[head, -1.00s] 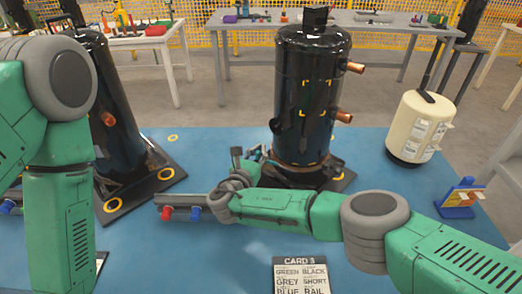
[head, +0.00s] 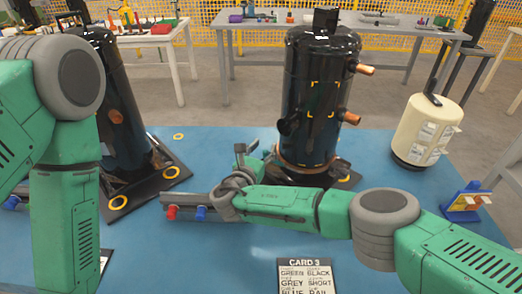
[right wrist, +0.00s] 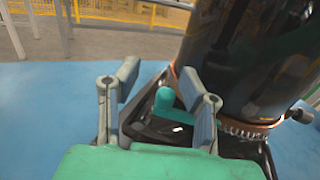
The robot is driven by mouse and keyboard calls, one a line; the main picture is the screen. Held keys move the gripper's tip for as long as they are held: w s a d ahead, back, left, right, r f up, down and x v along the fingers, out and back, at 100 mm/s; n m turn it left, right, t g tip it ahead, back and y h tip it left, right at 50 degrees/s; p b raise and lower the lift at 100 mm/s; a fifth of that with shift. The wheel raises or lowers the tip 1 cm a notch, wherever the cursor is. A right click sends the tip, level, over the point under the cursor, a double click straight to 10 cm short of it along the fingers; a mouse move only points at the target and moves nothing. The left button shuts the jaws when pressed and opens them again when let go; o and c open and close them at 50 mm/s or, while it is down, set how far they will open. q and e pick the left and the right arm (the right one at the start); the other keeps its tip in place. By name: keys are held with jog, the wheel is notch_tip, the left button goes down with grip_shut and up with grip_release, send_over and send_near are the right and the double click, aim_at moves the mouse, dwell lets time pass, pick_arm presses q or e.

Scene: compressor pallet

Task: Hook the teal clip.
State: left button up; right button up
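The teal clip (right wrist: 163,100) shows in the right wrist view as a short rounded peg with a band running toward the foot of the black compressor. In the head view my right gripper (head: 254,154) is low, at the left side of the middle compressor (head: 319,95). In the right wrist view this gripper (right wrist: 160,80) is open, with the clip in the gap between its fingers. I cannot tell whether a finger touches it. The clip's lower end is partly hidden by the right finger. My left arm is in the head view, but its gripper is not.
A second black compressor (head: 118,110) stands at left on a dark base. A cream tank (head: 427,130) and a blue stand (head: 466,200) are at right. Card 3 (head: 306,276) lies in front. A rail with red and blue knobs (head: 187,207) lies under my right wrist.

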notch_tip(320, 180, up, 9)
jog(key=shift+a, duration=0.45)
jog(key=shift+d, duration=0.15)
